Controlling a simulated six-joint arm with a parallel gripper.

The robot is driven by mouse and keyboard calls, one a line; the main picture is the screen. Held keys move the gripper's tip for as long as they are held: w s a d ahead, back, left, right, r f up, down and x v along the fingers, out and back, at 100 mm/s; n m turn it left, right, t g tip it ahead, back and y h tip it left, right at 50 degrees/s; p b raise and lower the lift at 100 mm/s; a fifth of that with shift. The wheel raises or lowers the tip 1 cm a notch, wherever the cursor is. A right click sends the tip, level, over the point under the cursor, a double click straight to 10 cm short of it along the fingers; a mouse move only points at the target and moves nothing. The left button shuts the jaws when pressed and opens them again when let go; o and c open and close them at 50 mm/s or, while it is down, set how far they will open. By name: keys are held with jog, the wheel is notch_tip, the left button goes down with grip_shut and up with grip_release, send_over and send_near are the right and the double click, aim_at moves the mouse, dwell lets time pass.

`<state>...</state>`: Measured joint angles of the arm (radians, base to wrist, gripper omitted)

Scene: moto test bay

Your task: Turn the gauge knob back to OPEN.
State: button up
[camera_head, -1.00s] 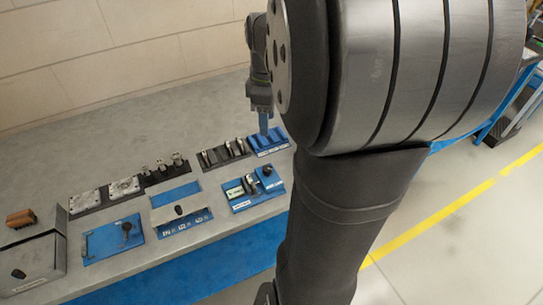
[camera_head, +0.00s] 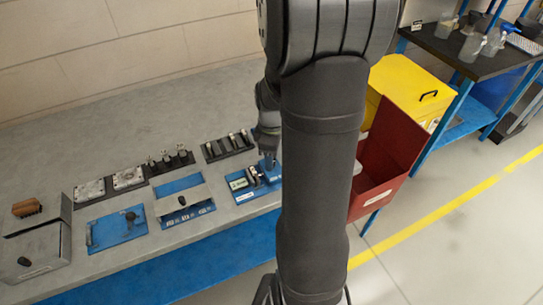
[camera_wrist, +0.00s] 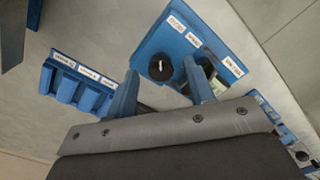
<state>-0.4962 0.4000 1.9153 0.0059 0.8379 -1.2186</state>
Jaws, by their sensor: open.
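The gauge panel is a blue plate (camera_wrist: 206,38) with white labels too small to read surely. Its round black knob (camera_wrist: 160,66) carries a white pointer line, nearly upright in the wrist view. In the head view the panel (camera_head: 243,196) lies at the right end of the panel row, and my arm hides its knob side. My gripper (camera_wrist: 161,68) is open, with its blue fingers pointing at the panel. In the wrist picture the knob appears between the fingertips; I cannot tell whether they touch it. My gripper also shows in the head view (camera_head: 268,160), low over the panel.
A blue slotted block (camera_wrist: 75,85) with labels stands beside the panel. A black tool rack (camera_head: 228,146) is behind it. Other blue panels (camera_head: 117,230) line the bench to the left. A red bin (camera_head: 385,165) and yellow box (camera_head: 415,85) stand right of my arm.

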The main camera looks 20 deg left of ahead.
jog(key=shift+f, duration=0.35)
jog(key=shift+c, duration=0.4)
jog(key=c, duration=0.9)
